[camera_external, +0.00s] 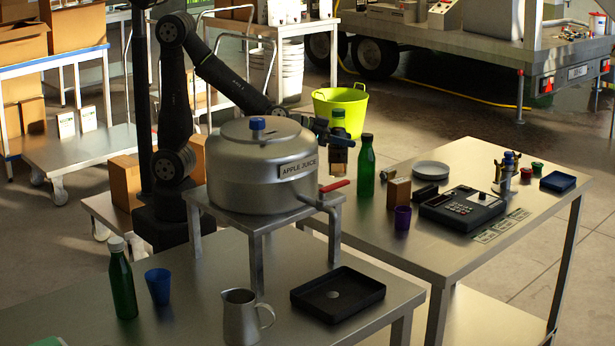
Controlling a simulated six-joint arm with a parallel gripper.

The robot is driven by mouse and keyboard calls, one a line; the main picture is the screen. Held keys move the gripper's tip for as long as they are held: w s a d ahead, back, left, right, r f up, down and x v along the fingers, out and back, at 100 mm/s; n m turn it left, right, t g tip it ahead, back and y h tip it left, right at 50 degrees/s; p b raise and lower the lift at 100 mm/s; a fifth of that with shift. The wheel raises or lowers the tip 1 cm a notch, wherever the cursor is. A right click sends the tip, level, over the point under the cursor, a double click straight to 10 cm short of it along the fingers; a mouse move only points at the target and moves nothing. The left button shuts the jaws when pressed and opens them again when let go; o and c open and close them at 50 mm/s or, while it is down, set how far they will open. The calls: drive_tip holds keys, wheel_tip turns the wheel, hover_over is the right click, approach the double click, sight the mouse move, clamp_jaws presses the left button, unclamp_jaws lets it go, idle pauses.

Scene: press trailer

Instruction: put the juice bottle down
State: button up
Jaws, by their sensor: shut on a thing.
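A green juice bottle (366,170) with a dark cap is upright at the far left part of the right-hand metal table (400,245). The fingers are small and hard to make out. A second green bottle (122,282) with a white cap stands on the front table.
The apple juice tank (240,180) with its red-handled tap (335,186) stands left of the held bottle. A small brown box (398,193), purple cup (402,217), grey plate (431,170) and dark keypad device (463,207) lie to its right. The table's front left is clear.

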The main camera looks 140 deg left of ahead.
sight(338, 174)
drive_tip(key=shift+s+a+f, duration=0.45)
drive_tip(key=shift+s+f, duration=0.45)
drive_tip(key=shift+f, duration=5)
drive_tip(key=shift+f, duration=0.15)
drive_tip(key=o, duration=1.4)
drive_tip(key=shift+s+d+r, duration=0.2)
drive_tip(key=shift+d, duration=0.05)
drive_tip(key=v, duration=1.1)
drive_tip(key=shift+d+r, duration=0.1)
drive_tip(key=shift+d, duration=0.15)
